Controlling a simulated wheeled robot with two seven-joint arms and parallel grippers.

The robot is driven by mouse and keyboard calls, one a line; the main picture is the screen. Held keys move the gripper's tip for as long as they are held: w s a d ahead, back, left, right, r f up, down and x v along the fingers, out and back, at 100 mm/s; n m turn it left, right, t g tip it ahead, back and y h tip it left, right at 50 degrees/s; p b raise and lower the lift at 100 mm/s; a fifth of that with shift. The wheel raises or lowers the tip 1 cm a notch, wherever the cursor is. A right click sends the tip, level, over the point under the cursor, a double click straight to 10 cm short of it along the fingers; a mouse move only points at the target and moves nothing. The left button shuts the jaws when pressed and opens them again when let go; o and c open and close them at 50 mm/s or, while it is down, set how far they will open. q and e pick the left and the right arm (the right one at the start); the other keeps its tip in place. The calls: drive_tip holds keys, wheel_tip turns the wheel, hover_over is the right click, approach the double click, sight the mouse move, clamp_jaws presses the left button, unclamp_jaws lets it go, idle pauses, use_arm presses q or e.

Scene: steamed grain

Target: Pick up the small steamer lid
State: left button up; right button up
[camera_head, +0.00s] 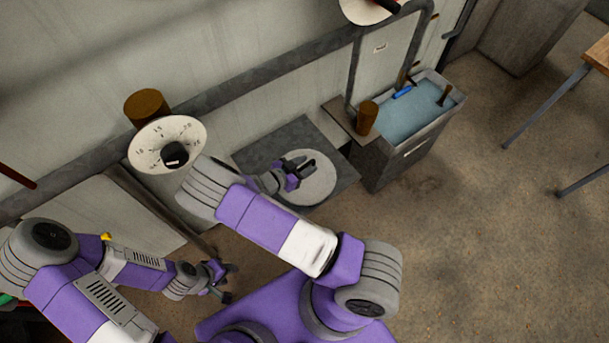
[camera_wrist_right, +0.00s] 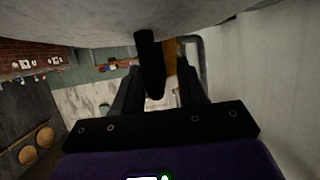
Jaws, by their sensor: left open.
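The small steamer lid appears to be the pale round disc (camera_head: 318,187) on a dark grey square top in the head view. My right gripper (camera_head: 298,168) is over it and covers part of it. In the right wrist view a grey surface fills the top, and a black knob (camera_wrist_right: 150,65) juts from it towards my right gripper (camera_wrist_right: 162,88). The fingers look apart, with a gap between the knob and one finger. Contact is not clear. My left gripper (camera_head: 222,280) is open and empty, low at the left, away from the disc.
A white dial (camera_head: 190,133) with a black knob and a brown cylinder (camera_head: 147,106) are by the wall at left. A water basin (camera_head: 413,115) with a brown cup (camera_head: 367,117) stands right of the dark top (camera_head: 343,165). A wooden table (camera_head: 597,54) is at far right. The floor between is clear.

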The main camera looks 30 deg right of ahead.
clamp_jaws()
idle(1.2)
